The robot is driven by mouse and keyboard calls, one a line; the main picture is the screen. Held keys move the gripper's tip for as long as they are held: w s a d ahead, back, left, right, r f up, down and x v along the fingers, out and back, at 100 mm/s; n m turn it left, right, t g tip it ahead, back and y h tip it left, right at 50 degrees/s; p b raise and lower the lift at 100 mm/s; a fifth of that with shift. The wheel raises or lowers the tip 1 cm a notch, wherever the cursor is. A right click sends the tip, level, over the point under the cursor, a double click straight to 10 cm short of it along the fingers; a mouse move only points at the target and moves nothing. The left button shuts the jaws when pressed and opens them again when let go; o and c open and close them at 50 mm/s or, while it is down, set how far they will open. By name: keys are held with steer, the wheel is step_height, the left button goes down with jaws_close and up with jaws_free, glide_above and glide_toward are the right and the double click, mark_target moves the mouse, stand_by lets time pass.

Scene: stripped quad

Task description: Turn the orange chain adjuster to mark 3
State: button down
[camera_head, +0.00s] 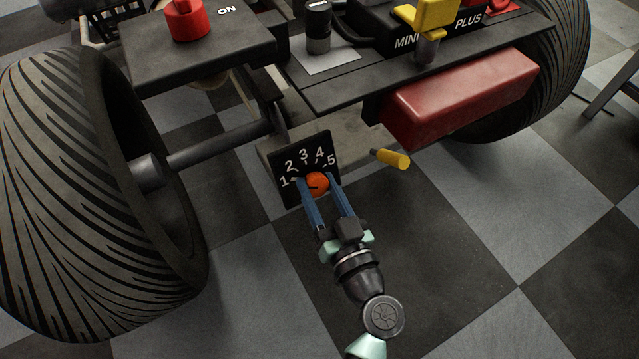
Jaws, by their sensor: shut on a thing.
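The orange chain adjuster (319,180) is a round knob on a black dial plate (288,153) with white marks 1 to 5 in an arc. A dark line on the knob seems to point left, towards mark 1, but it is small and partly beside a finger. My gripper (317,186) reaches up from below with two blue fingers, one on each side of the knob, shut on it. The fingers cover part of the plate's lower area. Mark 3 is visible at the top of the arc.
A yellow-ended lever (391,159) juts out just right of the plate, beneath a red box (460,97). A large tyre (90,200) stands to the left. A red knob (187,18) sits on a black panel above. The checkered floor around my arm is clear.

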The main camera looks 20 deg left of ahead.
steer(key=m+p, duration=0.1)
steer(key=m, duration=0.1)
steer(key=m+h+p, duration=0.1)
steer(key=m+t+h+p, duration=0.1)
steer(key=m, duration=0.1)
steer(key=shift+s+r+m, duration=0.1)
steer(key=shift+r+m, duration=0.15)
steer(key=shift+m, duration=0.05)
steer(key=m+h+p, duration=0.2)
steer(key=m+p, duration=0.2)
steer(key=shift+r+p, duration=0.1)
steer(key=shift+p, duration=0.25)
steer(key=m+h+p, duration=0.1)
steer(key=m+p, duration=0.2)
steer(key=p, duration=0.1)
steer(key=shift+h, duration=0.4)
steer(key=shift+a+f+m+g+p, duration=0.1)
steer(key=shift+f+m+g+p, duration=0.15)
steer(key=shift+m+p, duration=0.75)
steer(key=shift+f, duration=0.1)
steer(key=shift+c, duration=1.5)
jaws_free()
